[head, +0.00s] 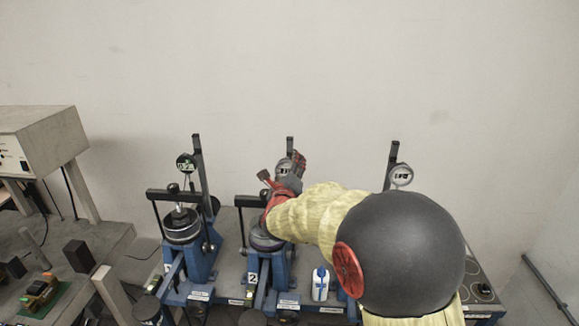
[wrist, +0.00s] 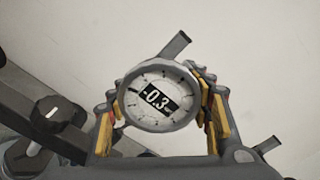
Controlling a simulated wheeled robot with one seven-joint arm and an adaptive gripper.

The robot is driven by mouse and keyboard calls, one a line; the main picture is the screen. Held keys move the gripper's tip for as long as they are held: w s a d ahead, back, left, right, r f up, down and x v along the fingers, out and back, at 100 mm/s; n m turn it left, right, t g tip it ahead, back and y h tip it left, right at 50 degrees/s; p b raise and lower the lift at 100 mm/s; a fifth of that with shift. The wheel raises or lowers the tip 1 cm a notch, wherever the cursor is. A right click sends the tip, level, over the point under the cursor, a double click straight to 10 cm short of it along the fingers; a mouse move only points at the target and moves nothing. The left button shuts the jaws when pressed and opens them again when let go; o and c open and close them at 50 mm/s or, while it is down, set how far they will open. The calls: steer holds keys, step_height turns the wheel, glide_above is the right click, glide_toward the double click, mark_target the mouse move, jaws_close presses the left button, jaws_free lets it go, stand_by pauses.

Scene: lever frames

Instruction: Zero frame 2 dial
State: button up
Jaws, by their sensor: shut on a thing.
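The frame 2 dial (head: 284,169) is a round gauge with a pale face on the upright of the blue lever frame marked 2 (head: 252,278). In the wrist view, the dial (wrist: 157,97) has a grey rim and a dark display reading -0.3. My gripper (head: 291,174) is at the dial, partly covering it in the head view. In the wrist view, my gripper (wrist: 160,92) has its fingers on the left and right sides of the dial's rim, shut on it. My arm hides part of frame 2.
A second blue lever frame (head: 190,250) with a dark dial (head: 186,163) stands left. Another dial (head: 401,176) is on an upright at right, its lower part hidden by my arm. A white and blue bottle (head: 320,284) stands near frame 2. The wall behind is bare.

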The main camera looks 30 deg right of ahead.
steer(key=c, duration=0.4)
steer(key=shift+n+b, duration=0.8)
steer(key=o, duration=1.3)
steer(key=shift+s, duration=0.15)
steer(key=v, duration=1.1)
steer(key=shift+s+a, duration=0.25)
steer(key=shift+a, duration=0.05)
steer(key=shift+c, duration=0.4)
